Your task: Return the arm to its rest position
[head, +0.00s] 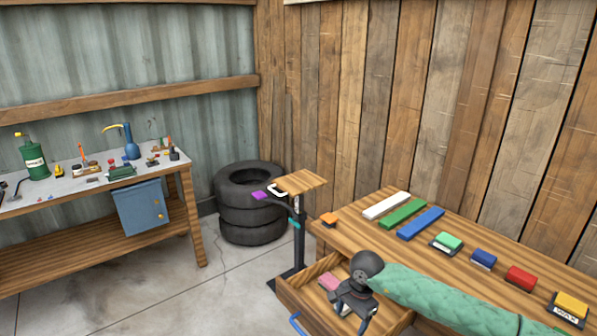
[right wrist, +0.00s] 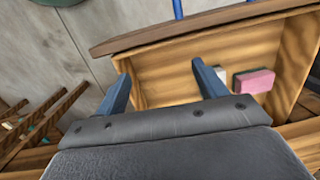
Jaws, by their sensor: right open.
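My right arm comes in from the right in the head view, and its gripper (head: 352,305) hangs over the open wooden drawer (head: 291,297). In the right wrist view, the two blue fingers of the right gripper (right wrist: 161,66) are spread apart with nothing between them. The drawer (right wrist: 165,80) lies beneath them there. A pink block (head: 330,281) lies in the drawer, beside the gripper; it also shows in the right wrist view (right wrist: 255,81). A small white thing (right wrist: 220,75) sits near the right finger, partly hidden by it. My left gripper is in neither view.
The wooden table (head: 345,232) carries several coloured blocks, including a white bar (head: 386,205) and a blue bar (head: 420,223). A small stand (head: 300,183) is left of it. Stacked tyres (head: 251,205) and a workbench (head: 190,205) are farther left.

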